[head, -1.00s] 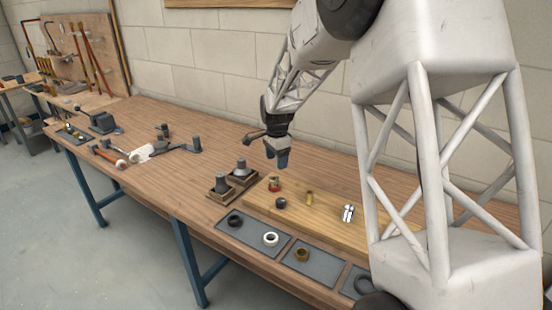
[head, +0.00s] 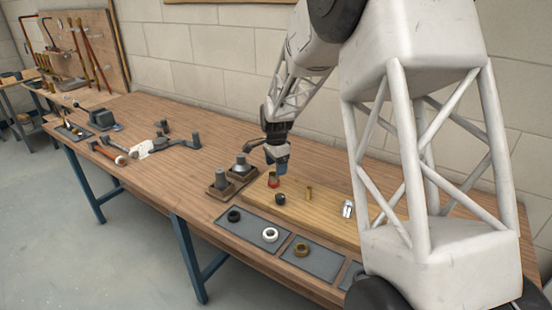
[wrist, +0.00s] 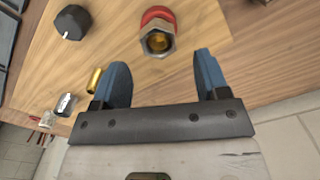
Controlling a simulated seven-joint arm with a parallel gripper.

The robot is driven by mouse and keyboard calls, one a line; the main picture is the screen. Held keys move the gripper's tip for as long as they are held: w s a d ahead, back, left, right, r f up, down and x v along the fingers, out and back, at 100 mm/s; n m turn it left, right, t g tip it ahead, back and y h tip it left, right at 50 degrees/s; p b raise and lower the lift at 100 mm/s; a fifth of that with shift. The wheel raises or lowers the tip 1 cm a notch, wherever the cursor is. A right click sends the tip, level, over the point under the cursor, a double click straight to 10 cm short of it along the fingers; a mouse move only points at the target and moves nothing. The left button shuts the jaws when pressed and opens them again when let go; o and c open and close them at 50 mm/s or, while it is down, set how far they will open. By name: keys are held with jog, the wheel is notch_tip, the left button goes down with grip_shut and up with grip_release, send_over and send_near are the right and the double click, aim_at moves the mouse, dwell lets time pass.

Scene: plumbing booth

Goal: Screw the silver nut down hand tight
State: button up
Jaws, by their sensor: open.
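A silver-grey hex nut (wrist: 154,46) sits around a brass-coloured core on a red-based fitting (wrist: 158,14). In the head view the red fitting (head: 273,182) stands on the wooden board (head: 325,215). My gripper (head: 276,167) is just above it, pointing down. In the wrist view my gripper (wrist: 160,60) is open and empty, its blue fingers spread apart with the nut beyond the gap between their tips. No finger visibly touches the nut. The nut's threads and how far down it sits cannot be seen.
Beside it on the board are a dark hex piece (head: 280,198), a brass cylinder (head: 308,193) and a shiny silver piece (head: 347,209). Grey trays with rings (head: 269,235) lie in front. Two grey posts on wooden blocks (head: 221,190) stand to the left.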

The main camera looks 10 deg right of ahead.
aim_at(274, 177)
jog(key=shift+f, duration=1.75)
jog(key=shift+c, duration=0.3)
jog(key=c, duration=1)
jog(key=shift+o, duration=0.2)
jog(key=shift+m, duration=0.3)
jog(key=m, duration=0.4)
jog(key=shift+s, duration=0.15)
jog(key=shift+m, duration=0.7)
jog(key=shift+f, duration=0.1)
